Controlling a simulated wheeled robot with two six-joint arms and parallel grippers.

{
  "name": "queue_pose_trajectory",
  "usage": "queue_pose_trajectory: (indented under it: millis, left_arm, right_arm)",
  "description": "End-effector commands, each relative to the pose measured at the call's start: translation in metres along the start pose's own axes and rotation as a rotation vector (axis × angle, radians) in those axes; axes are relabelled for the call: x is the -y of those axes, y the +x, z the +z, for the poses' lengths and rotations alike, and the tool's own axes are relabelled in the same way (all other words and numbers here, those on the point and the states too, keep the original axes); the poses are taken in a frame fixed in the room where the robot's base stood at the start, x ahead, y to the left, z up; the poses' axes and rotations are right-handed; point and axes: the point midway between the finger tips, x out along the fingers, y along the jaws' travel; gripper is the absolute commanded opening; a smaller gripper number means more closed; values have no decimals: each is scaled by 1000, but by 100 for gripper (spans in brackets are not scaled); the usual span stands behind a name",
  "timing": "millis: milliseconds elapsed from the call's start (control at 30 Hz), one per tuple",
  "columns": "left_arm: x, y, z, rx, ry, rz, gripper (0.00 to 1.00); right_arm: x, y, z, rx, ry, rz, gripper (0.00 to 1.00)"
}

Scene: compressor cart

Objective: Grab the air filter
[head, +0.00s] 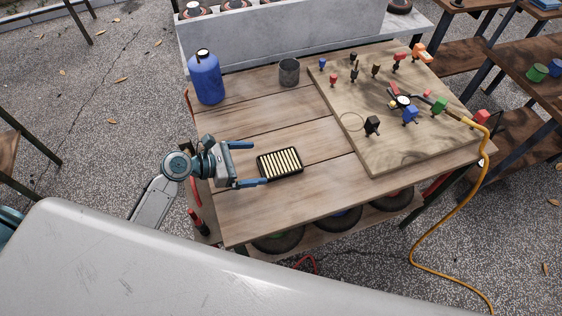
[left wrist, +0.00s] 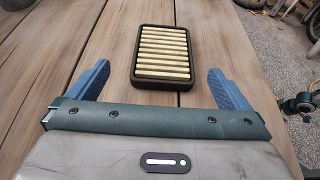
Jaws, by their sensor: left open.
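The air filter (head: 280,162) is a flat black frame with cream pleats, lying on the wooden cart top. In the left wrist view the air filter (left wrist: 164,55) lies flat just ahead of the jaws, roughly centred between the fingers. My left gripper (head: 249,164) is open and empty beside the filter's left edge, with its blue fingers pointing toward it. In the left wrist view the left gripper (left wrist: 161,82) has its fingers wide apart, wider than the filter. One fingertip appears close to the filter's lower left corner in the head view; I cannot tell whether it touches.
A blue bottle (head: 206,77) and a grey metal cup (head: 289,71) stand at the back. A wooden board (head: 352,142) with several small coloured fittings covers the right side. A yellow hose (head: 458,215) hangs off the right edge. The planks around the filter are clear.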

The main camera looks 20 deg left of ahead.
Motion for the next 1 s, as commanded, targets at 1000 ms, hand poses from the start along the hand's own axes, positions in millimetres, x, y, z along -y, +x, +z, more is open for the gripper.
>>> queue_pose_trajectory:
  millis: [1000]
  left_arm:
    - [6,72,-1,-1,1,-1,100]
  right_arm:
    - [-12,-18,-2,0,-4,11,53]
